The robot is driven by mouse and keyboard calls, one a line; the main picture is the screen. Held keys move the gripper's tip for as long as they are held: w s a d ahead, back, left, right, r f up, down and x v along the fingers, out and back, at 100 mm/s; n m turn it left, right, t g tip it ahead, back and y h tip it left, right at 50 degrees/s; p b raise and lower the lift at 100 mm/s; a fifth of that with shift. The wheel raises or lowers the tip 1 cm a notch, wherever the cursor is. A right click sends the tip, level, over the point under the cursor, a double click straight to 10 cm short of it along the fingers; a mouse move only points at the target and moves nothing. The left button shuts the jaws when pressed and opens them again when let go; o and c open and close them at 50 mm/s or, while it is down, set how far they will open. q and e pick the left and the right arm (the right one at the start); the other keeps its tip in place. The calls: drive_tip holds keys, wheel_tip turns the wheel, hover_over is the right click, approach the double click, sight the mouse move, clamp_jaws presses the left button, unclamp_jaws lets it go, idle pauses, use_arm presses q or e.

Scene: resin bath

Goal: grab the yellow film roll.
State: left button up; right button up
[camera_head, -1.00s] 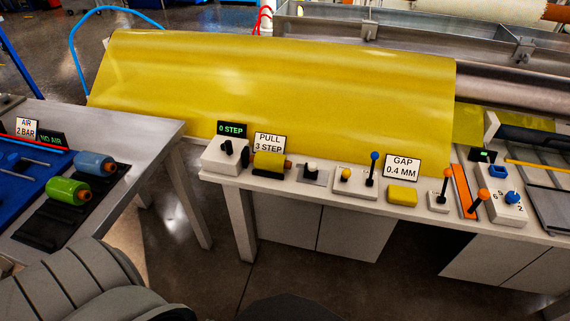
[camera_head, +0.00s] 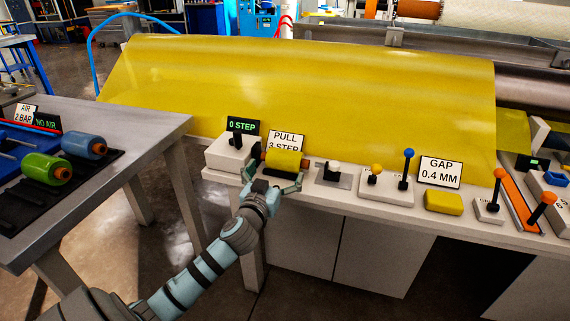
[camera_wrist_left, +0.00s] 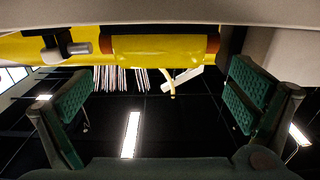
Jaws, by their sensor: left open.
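The yellow film roll (camera_head: 280,159) with orange-brown ends lies on the white bench, in front of the PULL 3 STEP sign (camera_head: 285,142). In the left wrist view the roll (camera_wrist_left: 160,47) lies across the top, beyond the open space between the fingers. My left gripper (camera_head: 274,180) is just in front of the roll at the bench's front edge, its fingers spread to either side. In the left wrist view the green-padded fingers (camera_wrist_left: 158,92) are wide apart with nothing between them. My right gripper is not in view.
A white box with a black knob (camera_head: 231,155) stands close left of the roll; a small lever unit (camera_head: 332,175) is to its right. A large yellow sheet (camera_head: 320,95) rises behind. Green (camera_head: 45,167) and blue (camera_head: 83,145) rolls lie on the left table.

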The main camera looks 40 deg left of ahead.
sight(282, 162)
use_arm(q)
drive_tip(key=x, duration=0.4)
drive_tip(key=shift+f+b, duration=0.25)
drive_tip(key=shift+b, duration=0.1)
drive_tip(key=shift+s+r, duration=0.1)
drive_tip(key=c, duration=1.3)
drive_tip(key=shift+d, duration=0.1)
drive_tip(key=shift+c, duration=0.2)
drive_tip(key=shift+r, duration=0.1)
